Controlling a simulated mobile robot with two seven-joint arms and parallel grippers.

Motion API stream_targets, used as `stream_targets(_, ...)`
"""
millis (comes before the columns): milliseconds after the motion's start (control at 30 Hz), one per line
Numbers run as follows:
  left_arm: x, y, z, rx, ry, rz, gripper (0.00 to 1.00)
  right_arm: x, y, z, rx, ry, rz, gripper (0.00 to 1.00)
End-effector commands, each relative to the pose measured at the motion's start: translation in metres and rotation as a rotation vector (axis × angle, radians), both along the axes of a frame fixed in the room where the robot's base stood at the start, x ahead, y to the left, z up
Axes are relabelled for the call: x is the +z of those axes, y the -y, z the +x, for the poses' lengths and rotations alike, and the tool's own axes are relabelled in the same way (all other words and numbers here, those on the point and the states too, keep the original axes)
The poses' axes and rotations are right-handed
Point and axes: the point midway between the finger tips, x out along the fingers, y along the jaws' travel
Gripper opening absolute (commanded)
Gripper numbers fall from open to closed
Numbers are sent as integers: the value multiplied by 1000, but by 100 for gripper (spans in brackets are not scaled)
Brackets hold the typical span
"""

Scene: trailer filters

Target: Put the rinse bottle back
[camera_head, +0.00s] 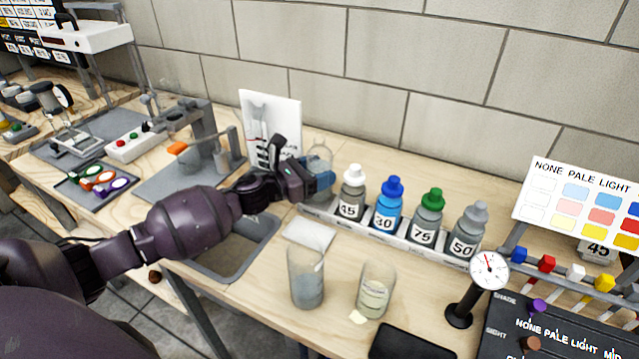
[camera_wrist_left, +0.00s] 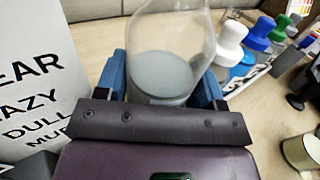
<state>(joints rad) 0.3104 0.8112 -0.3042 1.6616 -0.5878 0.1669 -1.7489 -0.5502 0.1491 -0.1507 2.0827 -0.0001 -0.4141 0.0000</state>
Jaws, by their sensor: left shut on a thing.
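The rinse bottle (camera_head: 320,155) is clear, with grey liquid in its lower part. It stands upright near the left end of the bottle rack, partly hidden by my gripper in the head view. My left gripper (camera_head: 318,184) is shut on it from the left. In the left wrist view the rinse bottle (camera_wrist_left: 170,45) sits between the two blue fingers. The white rack (camera_head: 448,256) holds bottles marked 45, 30, 75 and 50, and its left end shows no bottle standing in it. I cannot tell whether the rinse bottle touches the rack or counter. My right gripper is out of view.
A printed white card (camera_head: 270,130) stands just left of the bottle. A dial gauge (camera_head: 489,270) stands at the right. The wall is behind.

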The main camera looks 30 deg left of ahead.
Motion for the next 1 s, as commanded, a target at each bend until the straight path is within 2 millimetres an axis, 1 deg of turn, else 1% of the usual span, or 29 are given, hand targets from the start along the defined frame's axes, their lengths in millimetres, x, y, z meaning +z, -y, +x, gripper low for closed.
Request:
stream_targets(33, -10, 1, 0, 0, -6, -4, 27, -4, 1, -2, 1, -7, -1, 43)
stream_targets(200, -34, 0, 0, 1, -6, -4, 27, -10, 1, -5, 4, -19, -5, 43)
stream_targets(267, -36, 0, 0, 1, -4, -2, 27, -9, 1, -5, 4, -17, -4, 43)
stream_targets(467, -34, 0, 0, 0, 0, 0, 27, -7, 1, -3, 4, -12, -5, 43)
stream_targets(667, -39, 0, 0, 0, -2, -1, 27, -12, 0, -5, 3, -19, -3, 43)
stream_targets(700, -39, 0, 0, 0, -3, -1, 67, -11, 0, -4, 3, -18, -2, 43)
stream_targets(733, -39, 0, 0, 0, -2, -1, 72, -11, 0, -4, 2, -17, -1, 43)
stream_targets(767, -38, 0, 0, 0, -1, 0, 73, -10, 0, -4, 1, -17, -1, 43)
stream_targets(1000, -38, 0, 0, 1, -1, 0, 73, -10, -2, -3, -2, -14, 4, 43)
